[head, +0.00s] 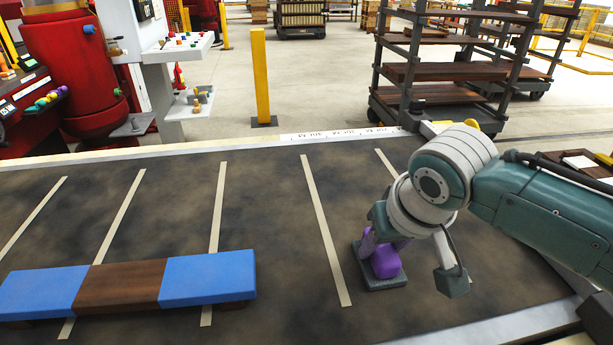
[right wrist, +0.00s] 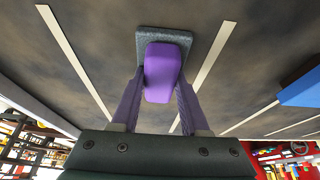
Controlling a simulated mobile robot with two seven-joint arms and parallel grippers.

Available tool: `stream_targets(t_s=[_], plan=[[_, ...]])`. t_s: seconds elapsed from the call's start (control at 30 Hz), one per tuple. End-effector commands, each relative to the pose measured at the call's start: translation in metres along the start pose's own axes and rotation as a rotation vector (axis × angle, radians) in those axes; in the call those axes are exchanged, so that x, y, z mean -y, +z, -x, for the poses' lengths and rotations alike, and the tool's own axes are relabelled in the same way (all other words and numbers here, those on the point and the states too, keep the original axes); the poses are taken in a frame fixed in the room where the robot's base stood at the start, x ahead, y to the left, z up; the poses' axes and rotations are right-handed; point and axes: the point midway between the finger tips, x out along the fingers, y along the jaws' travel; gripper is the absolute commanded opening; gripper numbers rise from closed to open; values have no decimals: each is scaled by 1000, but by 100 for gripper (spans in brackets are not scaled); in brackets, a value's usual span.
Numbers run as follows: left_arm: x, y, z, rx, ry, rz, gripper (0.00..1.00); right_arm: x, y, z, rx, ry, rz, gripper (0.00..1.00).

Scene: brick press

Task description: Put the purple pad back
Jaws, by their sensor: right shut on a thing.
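The purple pad (head: 386,262) is a rounded purple block on a dark grey square plate. It is at the right of the dark mat in the head view, upright, plate down. It also shows in the right wrist view (right wrist: 163,72), between the fingers. My right gripper (head: 382,245) comes down over it and is shut on the purple block; its purplish fingers (right wrist: 158,90) stand on both sides. The plate is on or just above the mat; I cannot tell which. My left gripper is not in view.
A brown board with blue blocks (head: 209,278) at both ends lies at the left front of the mat (head: 270,225). Pale strips cross the mat. The mat between board and pad is clear. A yellow post (head: 261,75) and a dark rack (head: 440,72) stand behind.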

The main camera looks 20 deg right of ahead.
Motion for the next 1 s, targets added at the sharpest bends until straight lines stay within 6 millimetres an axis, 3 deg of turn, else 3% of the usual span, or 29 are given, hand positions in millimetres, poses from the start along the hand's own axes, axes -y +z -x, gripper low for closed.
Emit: stream_targets(t_s=[0.23,0.27,0.5,0.77,1.0], plan=[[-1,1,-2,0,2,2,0,0,1,-3,0,-1,0,0],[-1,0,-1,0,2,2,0,0,1,-2,0,-1,0,48],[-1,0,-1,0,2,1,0,0,1,-2,1,0,0,75],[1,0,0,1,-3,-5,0,0,0,-1,1,1,0,75],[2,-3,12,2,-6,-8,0,0,-2,29,-1,-2,2,75]])
